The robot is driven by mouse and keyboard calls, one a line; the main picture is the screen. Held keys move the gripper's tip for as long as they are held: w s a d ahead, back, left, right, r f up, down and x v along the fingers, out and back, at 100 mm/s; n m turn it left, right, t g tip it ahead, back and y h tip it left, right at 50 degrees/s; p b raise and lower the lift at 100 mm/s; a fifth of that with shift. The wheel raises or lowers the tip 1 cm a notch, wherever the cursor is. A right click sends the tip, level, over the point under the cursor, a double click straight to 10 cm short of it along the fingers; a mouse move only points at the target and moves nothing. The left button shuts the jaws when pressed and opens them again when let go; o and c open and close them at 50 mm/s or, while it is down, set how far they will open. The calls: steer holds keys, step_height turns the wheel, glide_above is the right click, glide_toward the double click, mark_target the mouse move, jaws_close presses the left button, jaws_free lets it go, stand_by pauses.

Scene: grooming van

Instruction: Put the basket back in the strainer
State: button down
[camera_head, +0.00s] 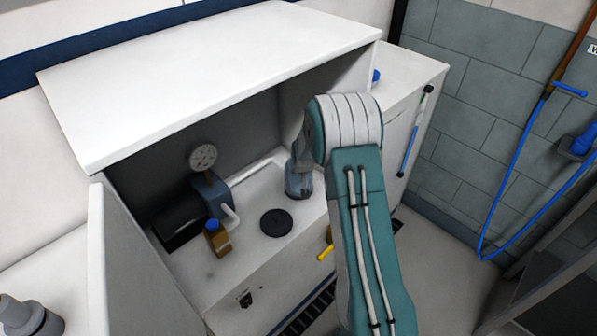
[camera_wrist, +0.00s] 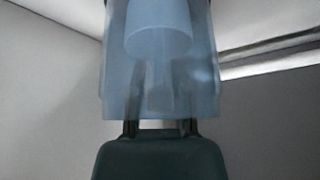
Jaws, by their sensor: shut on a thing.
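The strainer (camera_head: 299,183), a see-through blue-grey bowl, stands upright on the floor of the open cabinet, just left of my forearm. In the wrist view a clear blue cylinder fills the middle, with a paler blue inner cylinder (camera_wrist: 158,30) in its upper part. My gripper (camera_wrist: 160,98) has both fingers overlapping the clear blue wall, seen through it. It appears shut on the basket, but the grasp is blurred by the blue wall. A black round disc (camera_head: 276,222) lies flat in front of the strainer.
A blue pump (camera_head: 211,194) with a round gauge (camera_head: 203,157) and an amber bottle (camera_head: 217,238) stand left of the disc. The cabinet's white top (camera_head: 210,75) overhangs the bay. A yellow handle (camera_head: 326,253) sits at the front edge. A blue hose hangs at right.

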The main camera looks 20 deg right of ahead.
steer(key=shift+c, duration=2.3)
jaws_free()
steer(key=v, duration=1.2)
steer(key=s+a+r+n, duration=0.1)
steer(key=s+a+r, duration=0.2)
steer(key=s+r, duration=0.35)
steer(key=s+a+r, duration=0.4)
steer(key=s+r, duration=0.1)
steer(key=r, duration=0.3)
steer(key=s+a+r, duration=0.2)
steer(key=s, duration=0.8)
steer(key=s+a+r+n+y, duration=0.1)
steer(key=s+a+r, duration=0.1)
steer(key=s, duration=0.9)
steer(key=shift+s+a+r, duration=0.25)
steer(key=shift+a+r, duration=0.15)
steer(key=shift+r, duration=0.1)
